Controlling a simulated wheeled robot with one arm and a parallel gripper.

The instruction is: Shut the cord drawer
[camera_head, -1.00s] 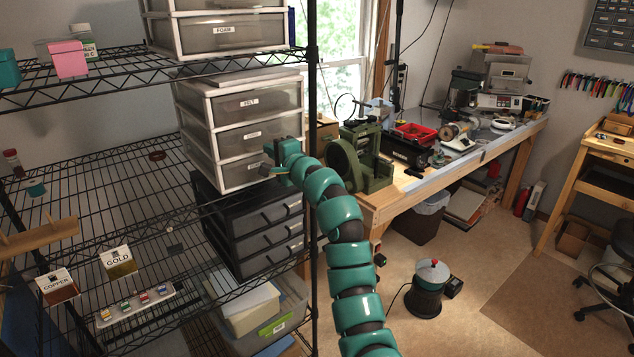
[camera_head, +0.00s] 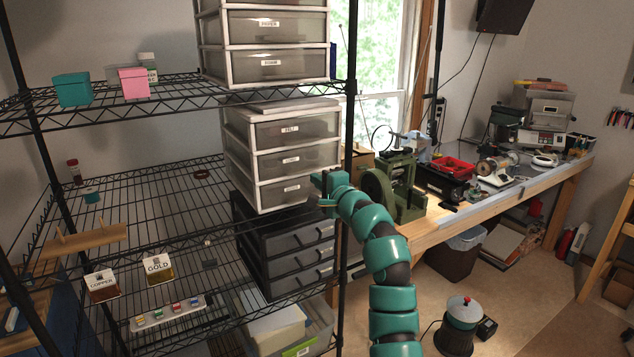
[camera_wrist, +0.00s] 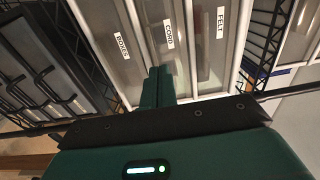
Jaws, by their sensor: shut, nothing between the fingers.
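The cord drawer (camera_head: 300,161) is the middle one of the white-framed unit with translucent fronts on the shelf rack. Its CORD label shows in the wrist view (camera_wrist: 169,34), between the felt drawer (camera_wrist: 219,30) and a third labelled drawer (camera_wrist: 122,45). I see no clear gap around its front in the head view; whether it stands slightly out I cannot tell. My gripper (camera_head: 323,191) is at the unit's right front, its fingers shut and empty. In the wrist view the fingers (camera_wrist: 160,82) point at the cord drawer's front, below the label; contact is unclear.
A black drawer unit (camera_head: 285,250) stands directly below the white one. The rack's black post (camera_head: 350,100) rises just right of my gripper. A green machine (camera_head: 395,190) stands on the workbench to the right. Small boxes and jars sit on the shelves at left.

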